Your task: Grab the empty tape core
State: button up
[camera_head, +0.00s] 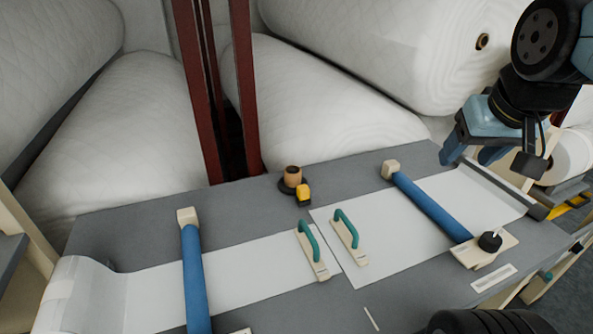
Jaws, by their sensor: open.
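The empty tape core (292,176) is a small brown ring-like cylinder with a dark hollow top. It stands upright near the back edge of the grey table, at the middle of the view. It seems to rest on or just behind a dark round piece. A small yellow and black object (303,194) sits right in front of it. My gripper (492,158) is at the upper right, above the table's right end, well apart from the core. Its blue fingers are open with nothing seen between them.
Two blue bars (196,275) (430,204) lie across white sheets on the grey table (140,222). Two green-handled blocks (313,249) (348,236) stand at the middle. Red posts (244,90) and large white rolls (330,95) rise behind the table.

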jog(key=n+h, duration=0.9)
jog(key=n, duration=1.2)
send_near(287, 174)
jog(key=d+r, duration=0.1)
jog(key=d, duration=0.3)
jog(key=s+d+r, duration=0.1)
jog(key=d, duration=0.3)
jog(key=d+r, duration=0.1)
jog(key=d, duration=0.3)
jog(key=shift+s+r, duration=0.2)
jog(key=shift+s, duration=0.1)
jog(key=a+f+n+t, duration=0.1)
jog(key=a+f+n, duration=0.1)
jog(key=a, duration=0.2)
jog(key=s+a+f+n+t, duration=0.1)
jog(key=a+f+n+t, duration=0.1)
jog(key=a, duration=0.2)
jog(key=a+f+n+t, duration=0.1)
jog(key=a+f+n, duration=0.1)
jog(key=a, duration=0.1)
jog(key=shift+s+a+t, duration=0.2)
jog(key=shift+a+t, duration=0.2)
jog(key=x, duration=1.3)
jog(key=shift+w+d+f, duration=0.1)
jog(key=shift+w+d, duration=0.05)
jog(key=c, duration=0.7)
